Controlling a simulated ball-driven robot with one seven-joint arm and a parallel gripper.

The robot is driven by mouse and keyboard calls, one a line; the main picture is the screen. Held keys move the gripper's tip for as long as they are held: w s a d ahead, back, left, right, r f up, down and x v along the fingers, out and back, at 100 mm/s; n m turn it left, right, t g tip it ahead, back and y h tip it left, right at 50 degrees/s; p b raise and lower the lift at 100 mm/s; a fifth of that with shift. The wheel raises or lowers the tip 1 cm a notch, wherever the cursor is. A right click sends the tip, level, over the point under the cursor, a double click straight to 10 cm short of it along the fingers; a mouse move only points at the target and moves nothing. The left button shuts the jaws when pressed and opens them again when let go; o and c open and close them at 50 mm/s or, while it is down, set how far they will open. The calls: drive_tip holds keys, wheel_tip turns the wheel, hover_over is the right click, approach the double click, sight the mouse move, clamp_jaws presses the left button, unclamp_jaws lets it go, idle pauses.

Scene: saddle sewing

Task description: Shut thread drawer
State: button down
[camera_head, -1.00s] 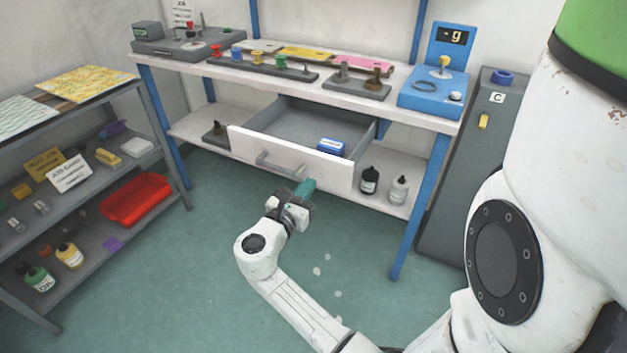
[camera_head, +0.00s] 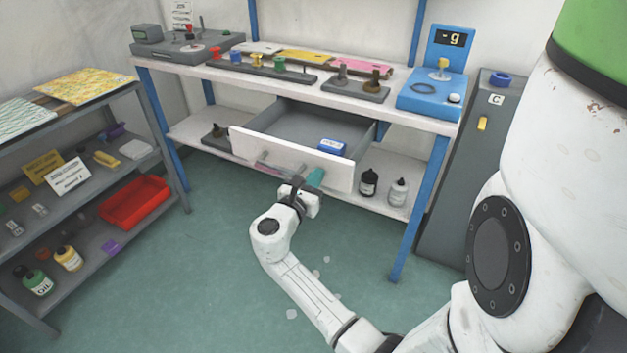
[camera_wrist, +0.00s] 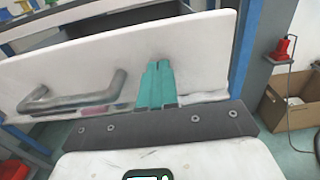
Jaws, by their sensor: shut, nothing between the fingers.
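The thread drawer stands open under the white bench, with a white front (camera_head: 325,170) and a grey bar handle (camera_head: 280,167). A blue box (camera_head: 331,147) lies inside it. In the wrist view the drawer front (camera_wrist: 190,50) fills the upper middle, and the handle (camera_wrist: 75,95) is to the left of my fingers. My gripper (camera_head: 316,177) has its teal fingers shut and empty, at the lower part of the drawer front, right of the handle. In the wrist view the fingertips (camera_wrist: 158,66) overlap the white front; I cannot tell whether they touch it.
The bench (camera_head: 400,98) holds a blue scale (camera_head: 432,90). Two bottles (camera_head: 369,183) stand on the lower shelf right of the drawer. A shelf rack with a red tray (camera_head: 135,203) is at the left.

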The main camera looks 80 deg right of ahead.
sight(350, 141)
drive_tip(key=b+x, duration=0.2)
drive_tip(key=x, duration=2.1)
drive_tip(key=shift+s+d+f+b, duration=0.1)
drive_tip(key=shift+s+d+b, duration=0.05)
drive_tip(key=shift+b, duration=0.2)
drive_tip(key=shift+s+d, duration=0.1)
drive_tip(key=shift+d, duration=0.3)
drive_tip(key=shift+r, duration=0.2)
